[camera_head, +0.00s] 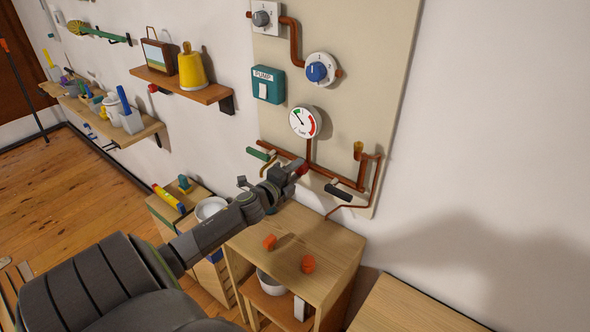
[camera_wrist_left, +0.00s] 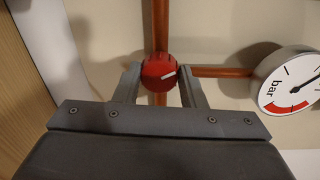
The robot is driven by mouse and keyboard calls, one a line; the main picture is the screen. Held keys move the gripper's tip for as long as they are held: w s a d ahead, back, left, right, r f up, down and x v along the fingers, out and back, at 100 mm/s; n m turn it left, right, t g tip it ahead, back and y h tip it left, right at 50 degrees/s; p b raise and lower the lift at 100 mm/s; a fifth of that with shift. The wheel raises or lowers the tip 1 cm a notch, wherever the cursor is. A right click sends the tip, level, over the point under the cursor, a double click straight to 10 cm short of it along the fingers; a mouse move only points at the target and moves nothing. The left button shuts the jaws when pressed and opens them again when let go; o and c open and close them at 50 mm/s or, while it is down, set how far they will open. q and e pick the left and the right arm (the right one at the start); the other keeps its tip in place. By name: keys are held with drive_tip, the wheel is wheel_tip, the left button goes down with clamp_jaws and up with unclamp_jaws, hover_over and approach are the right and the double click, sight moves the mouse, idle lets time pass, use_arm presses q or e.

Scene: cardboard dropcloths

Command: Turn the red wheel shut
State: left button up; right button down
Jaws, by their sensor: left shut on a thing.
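The red wheel (camera_wrist_left: 158,72) sits on a copper pipe junction between the two fingers of my left gripper (camera_wrist_left: 160,84) in the left wrist view. It has a white mark on its face, pointing toward the right in that view. In the head view a bit of the red wheel (camera_head: 302,169) shows at the tip of my left gripper (camera_head: 296,166), low on the beige pipe board (camera_head: 345,100). The gripper hides most of it there. My left gripper is shut on the wheel. My right gripper is not in view.
A pressure gauge (camera_head: 304,121) is just above the wheel. A green-handled lever (camera_head: 258,154) is left of it, a black-handled lever (camera_head: 338,193) right. Below stands a wooden cabinet (camera_head: 335,245) with two orange pieces on top.

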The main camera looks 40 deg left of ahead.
use_arm(q)
drive_tip(key=m, duration=0.5)
drive_tip(key=shift+y+p, duration=0.3)
drive_tip(key=shift+f+m, duration=0.1)
drive_tip(key=shift+m, duration=0.2)
drive_tip(key=o, duration=1)
drive_tip(key=shift+s, duration=0.15)
drive_tip(key=s+d+b, duration=0.2)
drive_tip(key=s+b, duration=0.3)
drive_tip(key=s, duration=1.2)
drive_tip(key=shift+d+r, duration=0.4)
drive_tip(key=shift+r, duration=0.05)
